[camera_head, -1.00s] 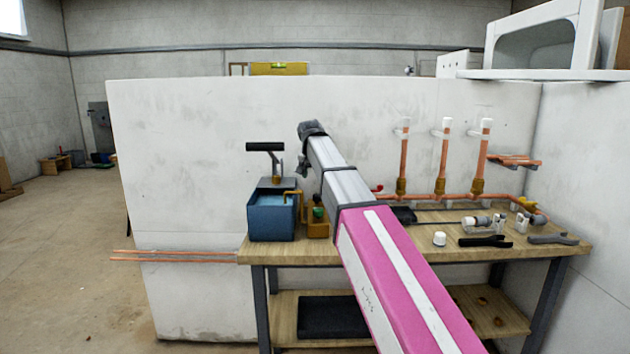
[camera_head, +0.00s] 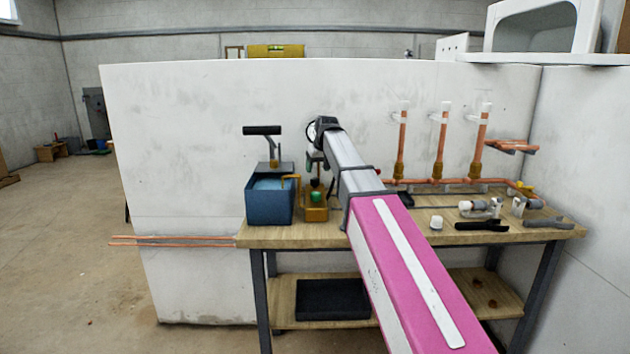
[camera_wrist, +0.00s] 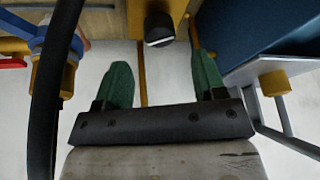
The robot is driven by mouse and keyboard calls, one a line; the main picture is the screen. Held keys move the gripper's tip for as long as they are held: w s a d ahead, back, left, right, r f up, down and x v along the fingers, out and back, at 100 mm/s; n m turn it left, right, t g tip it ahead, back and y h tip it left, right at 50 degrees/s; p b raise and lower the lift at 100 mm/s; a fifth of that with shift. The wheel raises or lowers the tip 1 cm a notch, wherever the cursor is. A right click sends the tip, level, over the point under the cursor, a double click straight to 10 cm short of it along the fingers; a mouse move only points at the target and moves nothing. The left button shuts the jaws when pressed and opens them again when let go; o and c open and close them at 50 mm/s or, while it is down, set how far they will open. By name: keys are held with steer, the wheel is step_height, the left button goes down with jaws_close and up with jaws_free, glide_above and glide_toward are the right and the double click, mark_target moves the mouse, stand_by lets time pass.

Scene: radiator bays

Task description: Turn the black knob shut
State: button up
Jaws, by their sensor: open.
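The black knob (camera_wrist: 159,28) shows at the top of the wrist view, a short dark cylinder with a pale band at its end, in front of a yellow-brown body (camera_wrist: 175,8). My gripper (camera_wrist: 163,60) is open, with its two green fingers apart. The knob appears between and beyond the fingertips in the picture; I see no contact. In the head view, my gripper (camera_head: 311,164) hangs above a yellow-brown block (camera_head: 316,214) with a green part on the bench. A small dark shape (camera_head: 315,182) shows above that block; I cannot tell if it is the knob.
A blue tank (camera_head: 269,207) with a black T-handle (camera_head: 262,130) stands just left of the block. Copper pipes (camera_head: 438,150) rise behind the wooden bench (camera_head: 400,237). Loose fittings and black pliers (camera_head: 482,226) lie at right. A black curved rim (camera_wrist: 62,70) crosses the wrist view's left.

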mark_target(315, 179)
steer(key=shift+x, duration=3.15)
steer(key=c, duration=0.9)
